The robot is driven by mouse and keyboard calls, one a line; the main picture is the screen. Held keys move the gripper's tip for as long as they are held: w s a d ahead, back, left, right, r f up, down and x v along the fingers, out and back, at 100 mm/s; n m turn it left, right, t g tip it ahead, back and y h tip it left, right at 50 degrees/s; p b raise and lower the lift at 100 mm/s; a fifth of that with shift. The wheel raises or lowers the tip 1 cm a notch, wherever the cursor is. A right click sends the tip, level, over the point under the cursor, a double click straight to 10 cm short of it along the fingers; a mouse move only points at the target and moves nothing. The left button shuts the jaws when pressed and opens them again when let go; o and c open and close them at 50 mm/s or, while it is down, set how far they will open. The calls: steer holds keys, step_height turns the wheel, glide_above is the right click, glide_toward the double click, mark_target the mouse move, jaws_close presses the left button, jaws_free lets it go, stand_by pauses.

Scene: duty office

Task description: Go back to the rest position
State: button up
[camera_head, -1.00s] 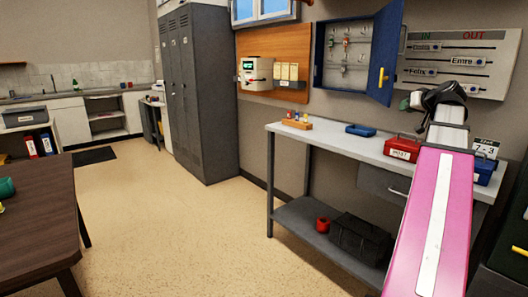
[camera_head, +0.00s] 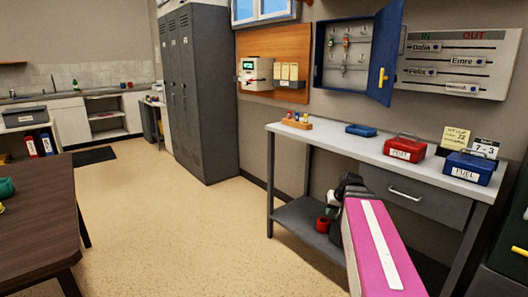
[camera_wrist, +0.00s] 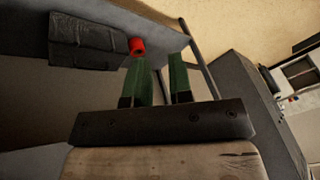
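My gripper (camera_head: 330,207) is low in front of the workbench (camera_head: 345,139), beside its lower shelf, and well below the bench top. In the wrist view my gripper (camera_wrist: 160,78) shows two green fingers standing apart with nothing between them. A small red object (camera_head: 323,224) on the lower shelf is just left of the gripper in the head view. It also shows beyond the left finger in the wrist view (camera_wrist: 137,46). My pink arm link hides part of the lower shelf and the dark crate on it.
The bench top bears a red cash box (camera_head: 404,149), a blue FUEL box (camera_head: 468,167) and a small blue tray (camera_head: 360,130). An open blue key cabinet (camera_head: 347,47) hangs above. A brown table (camera_head: 40,212) stands at left. The floor between (camera_head: 160,220) is clear.

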steer(key=s+a+f+g+h, duration=0.1)
steer(key=s+a+f+g, duration=0.1)
steer(key=s+a+f, duration=0.2)
steer(key=s+a+f+g+h, duration=0.1)
steer(key=s+a+f, duration=0.4)
steer(key=f, duration=0.6)
steer(key=shift+s+n+g, duration=0.4)
steer(key=shift+s+g, duration=0.1)
steer(key=shift+s, duration=0.65)
